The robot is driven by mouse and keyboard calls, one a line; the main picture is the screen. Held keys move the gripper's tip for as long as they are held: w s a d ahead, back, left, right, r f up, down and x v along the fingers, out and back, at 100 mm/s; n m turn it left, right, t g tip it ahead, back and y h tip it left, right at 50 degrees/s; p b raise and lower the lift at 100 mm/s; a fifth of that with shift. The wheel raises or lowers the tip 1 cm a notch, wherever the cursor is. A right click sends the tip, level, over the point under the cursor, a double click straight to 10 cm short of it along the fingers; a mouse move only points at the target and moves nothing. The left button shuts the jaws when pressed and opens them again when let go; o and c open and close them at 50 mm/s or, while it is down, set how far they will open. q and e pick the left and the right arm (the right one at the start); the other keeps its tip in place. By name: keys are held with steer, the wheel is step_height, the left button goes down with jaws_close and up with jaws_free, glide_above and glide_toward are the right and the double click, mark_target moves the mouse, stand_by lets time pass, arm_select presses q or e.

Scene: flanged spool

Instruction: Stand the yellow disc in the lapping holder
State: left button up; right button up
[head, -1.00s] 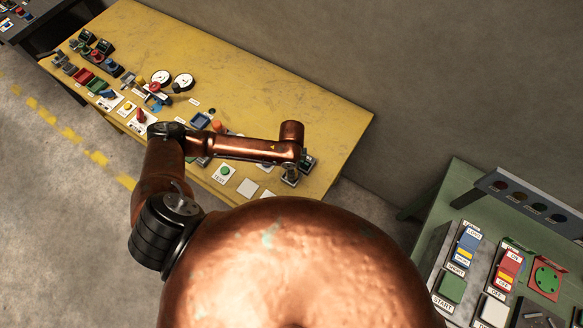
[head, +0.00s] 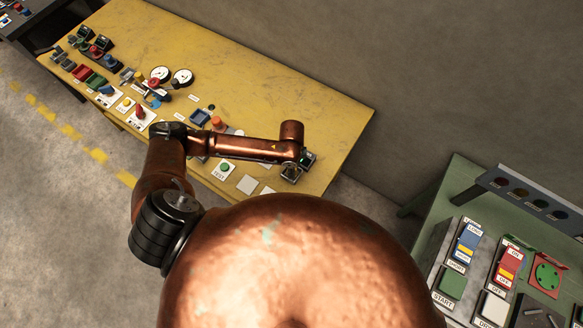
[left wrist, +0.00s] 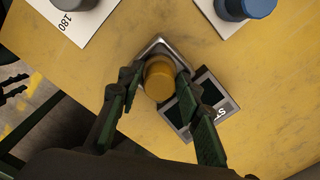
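In the left wrist view, a yellow round piece (left wrist: 159,78) sits on a square silver metal base on the yellow table. The two fingers of my left gripper (left wrist: 160,82) stand on either side of it. I cannot tell whether both fingers press on it. In the head view, the left arm reaches over the yellow table's near right part, and the gripper (head: 294,170) is mostly hidden beneath its own wrist. The yellow piece cannot be made out there. I cannot identify the lapping holder with certainty.
A dark-screened box (left wrist: 197,103) stands close beside the silver base. A blue knob (left wrist: 246,8) and a card marked 180 (left wrist: 72,18) lie farther off. Gauges, buttons and switches line the yellow table (head: 300,105). A green bench (head: 455,185) at right carries switches and a rack (head: 525,200) with round openings.

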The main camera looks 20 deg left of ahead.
arm_select(q)
steer(key=o, duration=0.3)
step_height(320, 180, up, 12)
stand_by(0.6)
stand_by(0.6)
